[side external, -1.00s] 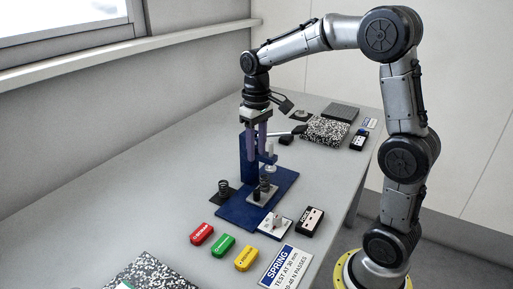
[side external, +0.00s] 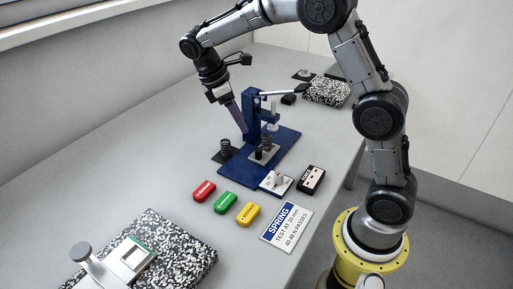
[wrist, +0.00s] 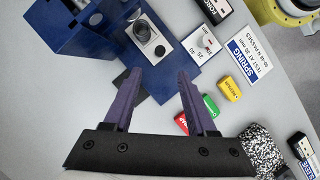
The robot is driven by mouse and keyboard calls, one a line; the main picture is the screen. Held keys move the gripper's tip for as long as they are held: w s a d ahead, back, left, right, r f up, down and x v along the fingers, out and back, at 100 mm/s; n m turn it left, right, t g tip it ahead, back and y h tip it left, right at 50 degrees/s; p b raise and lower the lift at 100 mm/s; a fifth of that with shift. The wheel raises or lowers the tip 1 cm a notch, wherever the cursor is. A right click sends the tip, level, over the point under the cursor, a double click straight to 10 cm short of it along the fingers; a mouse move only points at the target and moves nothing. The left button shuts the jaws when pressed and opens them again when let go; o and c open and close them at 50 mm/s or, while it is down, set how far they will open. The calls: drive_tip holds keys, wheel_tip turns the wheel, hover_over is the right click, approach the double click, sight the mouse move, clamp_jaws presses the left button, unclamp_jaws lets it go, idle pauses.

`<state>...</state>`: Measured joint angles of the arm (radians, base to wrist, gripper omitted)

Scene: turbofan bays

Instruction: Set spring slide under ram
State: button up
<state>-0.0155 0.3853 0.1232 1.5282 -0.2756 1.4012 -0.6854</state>
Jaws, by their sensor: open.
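The blue press (side external: 279,152) stands mid-table with its column (side external: 253,117) and a pale ram (side external: 274,120) above the slide. The slide is a light grey plate (side external: 255,161) on the blue base, with a dark coil spring (side external: 267,143) and a short dark post on it. The slide (wrist: 138,44) also shows in the wrist view. My gripper (side external: 243,131) is just left of the column, tilted. In the wrist view my gripper (wrist: 158,74) is open, with nothing between its purple fingers.
Red (side external: 204,191), green (side external: 226,202) and yellow (side external: 248,213) blocks lie in front of the press. A dial card (side external: 275,183), black meter (side external: 311,180) and SPRING sign (side external: 286,226) are right of them. A speckled slab (side external: 180,250) is front left. The press lever (side external: 283,93) extends right.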

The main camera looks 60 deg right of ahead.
sight(258, 149)
drive_tip(key=x, duration=1.2)
drive_tip(key=shift+c, duration=0.3)
drive_tip(key=shift+r, duration=0.1)
clamp_jaws()
idle(0.8)
